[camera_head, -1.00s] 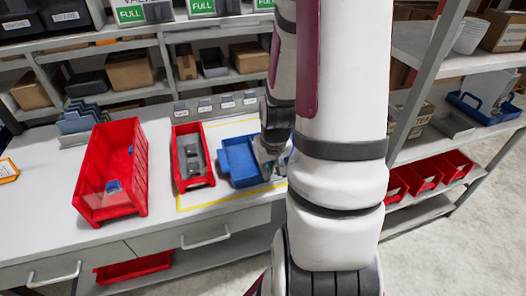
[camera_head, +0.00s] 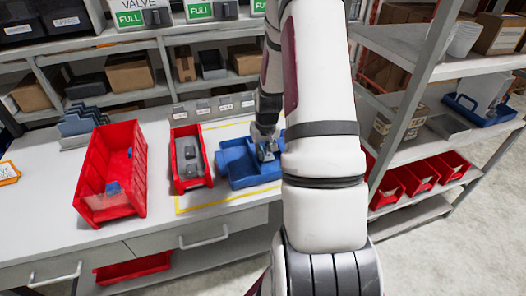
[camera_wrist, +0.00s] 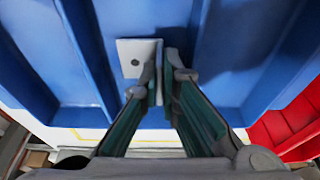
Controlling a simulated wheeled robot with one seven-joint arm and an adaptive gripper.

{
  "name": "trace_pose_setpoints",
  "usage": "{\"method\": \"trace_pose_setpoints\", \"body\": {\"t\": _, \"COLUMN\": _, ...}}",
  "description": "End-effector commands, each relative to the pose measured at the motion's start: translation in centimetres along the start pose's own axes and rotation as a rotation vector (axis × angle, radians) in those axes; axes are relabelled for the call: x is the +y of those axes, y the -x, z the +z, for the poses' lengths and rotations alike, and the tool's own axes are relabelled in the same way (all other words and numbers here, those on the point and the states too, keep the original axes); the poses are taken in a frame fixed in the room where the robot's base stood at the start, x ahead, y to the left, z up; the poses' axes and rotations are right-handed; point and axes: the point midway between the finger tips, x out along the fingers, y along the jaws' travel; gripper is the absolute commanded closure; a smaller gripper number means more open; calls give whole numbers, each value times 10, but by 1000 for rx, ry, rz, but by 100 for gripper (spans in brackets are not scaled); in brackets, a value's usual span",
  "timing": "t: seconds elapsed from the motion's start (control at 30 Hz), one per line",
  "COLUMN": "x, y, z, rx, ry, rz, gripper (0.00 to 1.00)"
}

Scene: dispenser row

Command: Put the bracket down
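The bracket (camera_wrist: 132,56) is a small light-grey angled plate with a round hole. In the wrist view its upright flange stands between the two fingertips of my gripper (camera_wrist: 162,78), which look closed on it. The bracket is at or just above the floor of a blue divided tray (camera_head: 233,158); I cannot tell whether it touches. In the head view my gripper (camera_head: 266,150) reaches down into the tray's right part, and my arm hides some of the tray's right side.
A narrow red bin (camera_head: 178,136) with grey parts stands left of the tray. A larger red bin (camera_head: 139,185) with small blue parts is farther left. Yellow tape (camera_head: 225,202) outlines the tray area. Shelves (camera_head: 140,92) rise behind; another rack stands at right.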

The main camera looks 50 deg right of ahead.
Motion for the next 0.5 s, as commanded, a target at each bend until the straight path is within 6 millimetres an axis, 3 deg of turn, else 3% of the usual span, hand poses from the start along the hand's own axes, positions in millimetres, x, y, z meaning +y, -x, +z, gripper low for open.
{"method": "trace_pose_setpoints", "body": {"t": 0.43, "x": 0, "y": -8, "z": 2, "rx": 1, "ry": 1, "rz": 0, "gripper": 100}}
{"method": "trace_pose_setpoints", "body": {"t": 0.5, "x": 0, "y": -8, "z": 2, "rx": 1, "ry": 1, "rz": 0, "gripper": 87}}
